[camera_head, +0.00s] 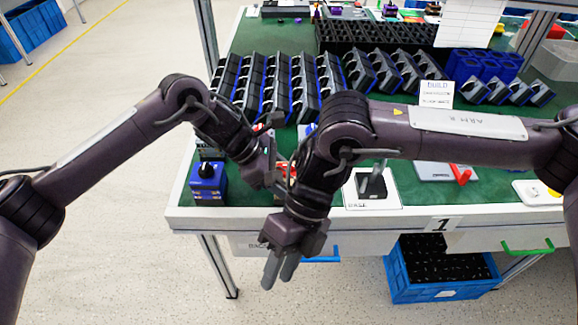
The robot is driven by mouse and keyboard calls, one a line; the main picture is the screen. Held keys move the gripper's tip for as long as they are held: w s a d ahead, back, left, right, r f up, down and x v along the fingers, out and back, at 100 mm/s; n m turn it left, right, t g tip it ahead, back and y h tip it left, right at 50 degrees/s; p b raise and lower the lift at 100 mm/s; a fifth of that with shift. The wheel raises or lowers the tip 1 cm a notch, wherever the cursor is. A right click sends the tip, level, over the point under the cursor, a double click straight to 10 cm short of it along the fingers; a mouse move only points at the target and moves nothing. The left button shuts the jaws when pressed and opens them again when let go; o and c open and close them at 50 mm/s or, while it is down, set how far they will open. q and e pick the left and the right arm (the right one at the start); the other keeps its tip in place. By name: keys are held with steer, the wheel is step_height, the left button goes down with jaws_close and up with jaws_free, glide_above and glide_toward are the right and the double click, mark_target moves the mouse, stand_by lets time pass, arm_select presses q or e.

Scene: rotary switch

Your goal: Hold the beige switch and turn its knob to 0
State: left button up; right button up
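I cannot make out a beige switch with a numbered knob for sure. A cream-white block with a yellow spot (540,192) lies at the right front of the green table; its markings are too small to read. My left gripper (280,178) is over the front left of the table, partly behind my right arm; red parts show beside it, and its fingertips are unclear. My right gripper (279,272) points down in front of the table's front edge. Its two fingers are close together, with nothing visible between them; whether they are fully shut is unclear.
A blue box with a black knob (208,185) stands at the front left. A white plate with a dark upright part (372,190) and a grey piece with a red handle (440,172) lie to the right. Rows of black-and-blue holders (270,85) fill the back.

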mark_target(292, 165)
steer(key=w+d+r+n+t+y, duration=0.1)
steer(key=w+r+n+t, duration=0.2)
steer(key=w+r+n, duration=0.5)
steer(key=w+d+r+n+t+y, duration=0.1)
steer(key=w+d+r+n+t, duration=0.3)
steer(key=w, duration=0.8)
steer(key=shift+a+f+m+g, duration=0.2)
steer(key=shift+a+f+m, duration=0.15)
steer(key=shift+f, duration=0.75)
steer(key=shift+a+f+m+g, duration=0.2)
steer(key=shift+a+f+m, duration=0.2)
steer(key=shift+f, duration=0.75)
steer(key=shift+a+f+m+g, duration=0.2)
steer(key=shift+a+f+m, duration=0.15)
steer(key=shift+f, duration=0.75)
